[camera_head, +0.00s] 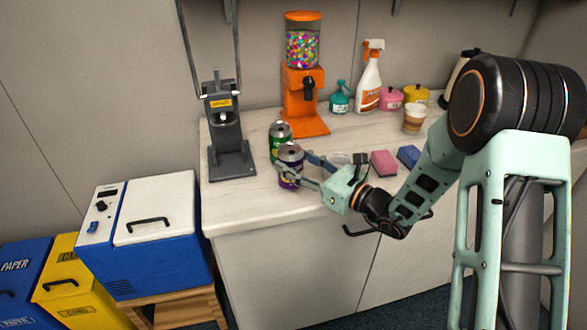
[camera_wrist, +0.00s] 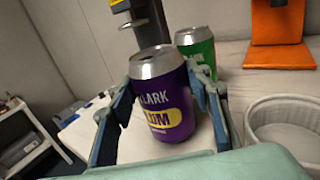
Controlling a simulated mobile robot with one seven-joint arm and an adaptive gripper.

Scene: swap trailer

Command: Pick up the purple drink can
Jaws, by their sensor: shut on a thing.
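The purple drink can (camera_head: 290,163) with a silver top is at the left part of the counter in the head view. It also shows large in the wrist view (camera_wrist: 160,105), slightly tilted in the picture. My gripper (camera_head: 292,172) is shut on it, with one finger on each side of the can; the fingers also show in the wrist view (camera_wrist: 165,110). A green can (camera_head: 279,135) stands just behind the purple one. I cannot tell whether the purple can's base touches the counter.
The counter (camera_head: 240,205) also holds a grey press-like device (camera_head: 228,140), an orange candy dispenser (camera_head: 304,85), a spray bottle (camera_head: 368,85), a pink sponge (camera_head: 383,163) and a blue sponge (camera_head: 408,156). A white ramekin (camera_wrist: 285,125) is right of my gripper. A blue-and-white cooler (camera_head: 150,230) stands left.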

